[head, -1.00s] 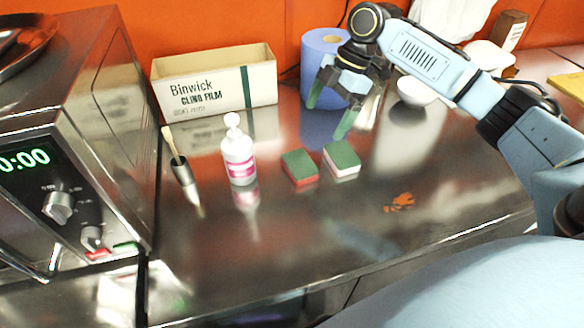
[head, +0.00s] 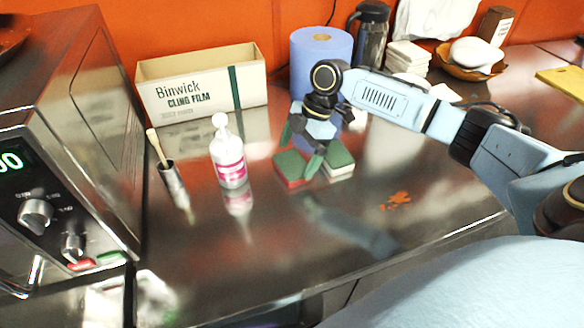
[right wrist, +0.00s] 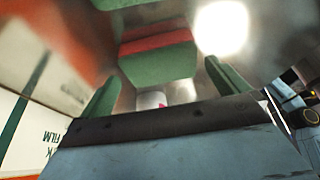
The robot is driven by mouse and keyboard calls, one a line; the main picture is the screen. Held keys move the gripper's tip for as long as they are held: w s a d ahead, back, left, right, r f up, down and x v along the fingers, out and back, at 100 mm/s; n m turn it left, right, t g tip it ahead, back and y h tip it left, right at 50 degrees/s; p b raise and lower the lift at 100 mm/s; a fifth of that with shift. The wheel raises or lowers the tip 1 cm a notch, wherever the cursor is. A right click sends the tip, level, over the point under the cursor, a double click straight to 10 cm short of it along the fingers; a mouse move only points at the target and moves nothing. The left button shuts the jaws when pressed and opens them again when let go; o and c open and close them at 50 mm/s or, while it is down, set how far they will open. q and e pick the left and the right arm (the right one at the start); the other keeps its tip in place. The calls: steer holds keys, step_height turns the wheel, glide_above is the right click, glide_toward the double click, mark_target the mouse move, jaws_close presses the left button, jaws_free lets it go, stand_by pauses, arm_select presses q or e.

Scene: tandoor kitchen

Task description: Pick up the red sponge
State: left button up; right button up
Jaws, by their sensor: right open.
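The red sponge (head: 292,182) has a green top and a red body and lies flat on the steel counter. Its red side and green face also show in the right wrist view (right wrist: 158,62), between and beyond the two green fingers. My right gripper (head: 299,150) is open and empty, just above and behind the red sponge, pointing down. It also shows in the right wrist view (right wrist: 163,72), a finger on each side. I cannot tell the exact height gap. A white sponge with a green top (head: 340,163) lies close on the right, partly behind a finger. My left gripper is not in view.
A white pump bottle (head: 229,158) and a brush in a holder (head: 172,180) stand left. Behind are the cling film box (head: 200,90) and a blue roll (head: 318,62). Orange scraps (head: 397,200) lie right. The counter front is clear.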

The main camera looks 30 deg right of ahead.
steer(key=x, duration=0.2)
steer(key=shift+a+f, duration=0.15)
steer(key=shift+f, duration=0.1)
steer(key=shift+c, duration=0.4)
steer(key=c, duration=0.7)
